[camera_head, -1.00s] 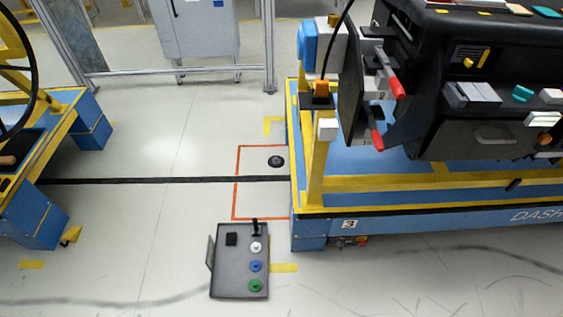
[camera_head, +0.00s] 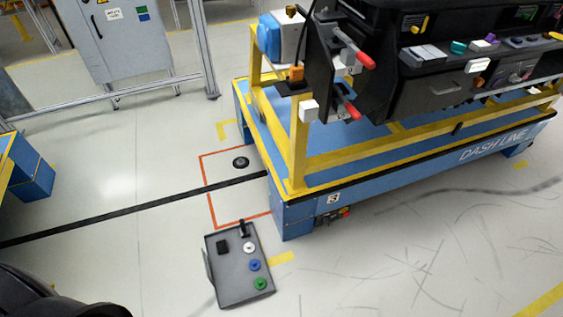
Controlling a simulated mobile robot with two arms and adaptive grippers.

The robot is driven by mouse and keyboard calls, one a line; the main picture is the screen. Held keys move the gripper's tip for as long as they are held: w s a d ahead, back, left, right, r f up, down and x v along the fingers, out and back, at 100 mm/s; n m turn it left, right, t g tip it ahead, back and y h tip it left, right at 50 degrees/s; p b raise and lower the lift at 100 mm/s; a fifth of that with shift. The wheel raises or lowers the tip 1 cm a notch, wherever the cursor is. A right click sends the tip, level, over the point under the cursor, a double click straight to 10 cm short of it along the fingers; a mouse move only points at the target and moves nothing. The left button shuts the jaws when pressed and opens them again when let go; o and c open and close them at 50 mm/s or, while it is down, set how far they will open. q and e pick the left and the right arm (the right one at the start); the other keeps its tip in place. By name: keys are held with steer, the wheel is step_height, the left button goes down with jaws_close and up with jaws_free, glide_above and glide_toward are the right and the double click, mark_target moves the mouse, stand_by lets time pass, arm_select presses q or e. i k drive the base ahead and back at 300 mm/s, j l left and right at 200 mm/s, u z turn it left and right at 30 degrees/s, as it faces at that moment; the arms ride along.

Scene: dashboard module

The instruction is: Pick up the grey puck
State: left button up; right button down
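A grey tray-like panel (camera_head: 224,284) lies on the floor at the lower middle. On it are a pale grey-white round puck (camera_head: 249,247), a blue one (camera_head: 255,265) and a green one (camera_head: 261,284), in a column on the right side. A black square block (camera_head: 222,247) and a small black upright piece (camera_head: 243,228) are also on it. A separate dark round puck-like disc (camera_head: 241,162) lies on the floor inside an orange outline. Which disc is the grey puck is not certain. Neither gripper is in view.
A blue and yellow cart (camera_head: 395,173) carrying a black dashboard (camera_head: 440,85) stands at the right, close to the orange outline (camera_head: 209,200). A grey cabinet (camera_head: 125,45) is behind. A dark part of mine fills the lower left corner. The floor around the panel is mostly clear.

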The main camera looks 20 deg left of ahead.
mark_target(240, 161)
steer(key=j+z, duration=0.2)
steer(key=z, duration=0.2)
steer(key=k+j+z, duration=0.15)
steer(key=z, duration=0.3)
steer(key=k+j+z, duration=0.1)
steer(key=j+z, duration=0.15)
steer(key=z, duration=0.15)
steer(key=k+j+z, duration=0.1)
steer(key=z, duration=0.3)
steer(key=k+z, duration=0.2)
steer(key=z, duration=0.25)
steer(key=k+j+z, duration=0.1)
steer(key=z, duration=0.3)
steer(key=k+j+z, duration=0.15)
steer(key=z, duration=0.25)
steer(key=k+z, duration=0.75)
steer(key=k+j+u, duration=0.15)
steer(key=k, duration=0.25)
steer(key=k+j+u, duration=0.1)
steer(key=k+j, duration=0.25)
